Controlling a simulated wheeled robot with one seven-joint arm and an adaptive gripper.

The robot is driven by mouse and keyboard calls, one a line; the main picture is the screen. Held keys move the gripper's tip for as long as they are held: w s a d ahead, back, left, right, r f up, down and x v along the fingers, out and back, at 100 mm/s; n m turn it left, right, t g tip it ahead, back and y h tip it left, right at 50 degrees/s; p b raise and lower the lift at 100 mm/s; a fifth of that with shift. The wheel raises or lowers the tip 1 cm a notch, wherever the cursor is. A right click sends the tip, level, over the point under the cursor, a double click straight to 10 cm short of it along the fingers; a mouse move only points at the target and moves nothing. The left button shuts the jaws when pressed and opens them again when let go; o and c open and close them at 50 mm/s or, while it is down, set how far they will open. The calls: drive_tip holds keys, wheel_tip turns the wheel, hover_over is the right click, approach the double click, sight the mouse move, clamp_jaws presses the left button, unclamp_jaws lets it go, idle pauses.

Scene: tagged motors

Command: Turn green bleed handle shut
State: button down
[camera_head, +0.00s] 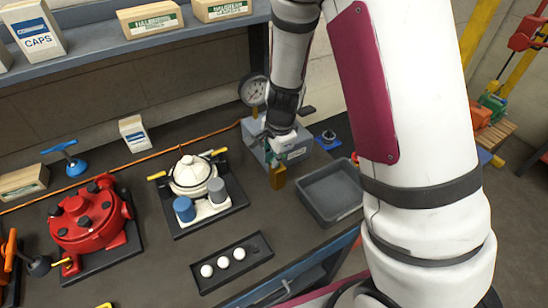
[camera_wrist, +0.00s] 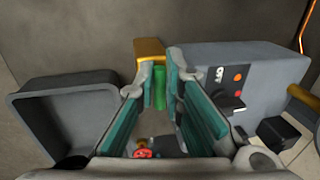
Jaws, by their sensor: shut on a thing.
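The green bleed handle (camera_wrist: 159,88) shows in the wrist view as a short upright green piece below a brass block (camera_wrist: 150,50). My gripper (camera_wrist: 160,80) has its two teal-padded fingers around the handle, shut on it near the fingertips. In the head view my gripper (camera_head: 276,143) is at the front of the grey box (camera_head: 296,152), just above the brass block (camera_head: 278,178). The handle is mostly hidden there by my gripper, so I cannot tell its angle.
A grey open tray (camera_head: 331,192) stands right of the brass block. A pressure gauge (camera_head: 254,90) rises behind the box. A white pot-like unit (camera_head: 190,175) and a red motor housing (camera_head: 88,218) sit to the left. A shelf (camera_head: 130,48) spans the back.

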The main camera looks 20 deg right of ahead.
drive_tip(key=shift+w+d+r, duration=0.1)
drive_tip(key=shift+w+d, duration=0.05)
drive_tip(key=shift+d, duration=0.1)
drive_tip(key=c, duration=1.7)
unclamp_jaws()
drive_tip(key=shift+a, duration=0.1)
wheel_tip(320, 180, up, 12)
drive_tip(key=s, duration=0.2)
drive_tip(key=shift+s+d, duration=0.25)
drive_tip(key=shift+f, duration=0.2)
